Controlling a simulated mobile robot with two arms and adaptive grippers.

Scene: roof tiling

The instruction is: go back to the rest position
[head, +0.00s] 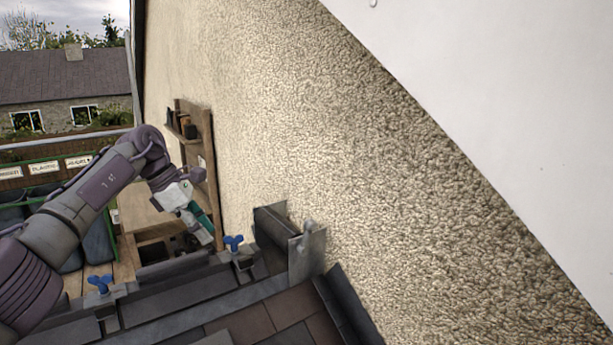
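My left arm comes in from the left side of the head view. Its gripper (204,230) points down and to the right, beyond the dark edge of the roof and in front of a wooden board. The fingers are small and dark against the background, so I cannot tell whether they are open or shut, or whether they hold anything. My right gripper is not in view.
Dark roof tiles (250,323) lie at the bottom. Blue wing-shaped knobs (100,284) stand along the roof edge near my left arm. A metal bracket (307,254) stands against the rough beige wall (290,130). A wooden shelf (207,150) stands behind the gripper.

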